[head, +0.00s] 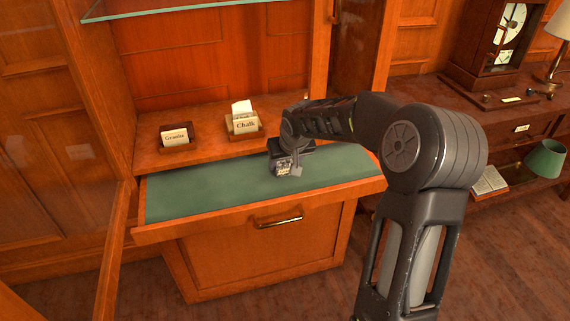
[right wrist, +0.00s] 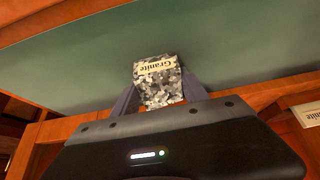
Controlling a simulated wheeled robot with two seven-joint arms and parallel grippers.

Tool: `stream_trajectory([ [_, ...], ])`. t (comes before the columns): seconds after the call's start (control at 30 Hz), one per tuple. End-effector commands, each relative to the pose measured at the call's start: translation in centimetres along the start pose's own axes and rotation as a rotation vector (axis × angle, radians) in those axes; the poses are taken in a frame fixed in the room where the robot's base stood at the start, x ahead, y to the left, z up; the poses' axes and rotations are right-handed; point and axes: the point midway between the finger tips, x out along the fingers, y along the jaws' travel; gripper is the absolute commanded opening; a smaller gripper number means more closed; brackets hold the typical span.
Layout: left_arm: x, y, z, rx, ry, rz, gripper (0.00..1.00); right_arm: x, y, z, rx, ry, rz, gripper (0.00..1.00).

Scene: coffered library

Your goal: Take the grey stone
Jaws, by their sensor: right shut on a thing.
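The grey stone (right wrist: 160,93) is speckled grey and white and bears a pale label reading "Granite". It sits between the two fingers of my right gripper (right wrist: 159,92), which is shut on it. In the head view, the stone (head: 283,169) shows small at the end of my right arm, over the right part of the green-lined drawer (head: 205,192). My right gripper (head: 292,158) partly hides it there. I cannot tell whether the stone touches the green lining. My left gripper is in neither view.
A holder with a "Granite" card (head: 175,138) and one with a "Chalk" card (head: 244,125) stand on the wooden shelf behind the drawer. A glass pane (head: 170,8) hangs above. The drawer has a brass handle (head: 279,221). The left of the green lining is bare.

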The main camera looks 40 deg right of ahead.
Motion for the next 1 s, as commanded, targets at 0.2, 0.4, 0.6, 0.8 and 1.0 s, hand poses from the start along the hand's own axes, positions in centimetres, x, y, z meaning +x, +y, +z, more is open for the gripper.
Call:
stream_trajectory([
  [0.2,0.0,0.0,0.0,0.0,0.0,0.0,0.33,0.0,0.0,-0.1,0.0,0.002,0.0,0.0],
  [0.4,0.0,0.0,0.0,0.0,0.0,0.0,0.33,-0.3,0.0,-0.2,0.0,0.003,0.0,0.0],
  [0.6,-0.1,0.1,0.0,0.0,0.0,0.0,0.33,-1.5,0.0,-1.0,0.0,0.005,0.0,0.0],
  [0.8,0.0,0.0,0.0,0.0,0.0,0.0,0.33,-3.6,0.0,-1.0,0.0,0.002,0.0,0.0],
  [1.0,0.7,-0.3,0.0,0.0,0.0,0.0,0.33,-5.8,0.0,3.0,-0.001,0.004,-0.001,0.0],
])
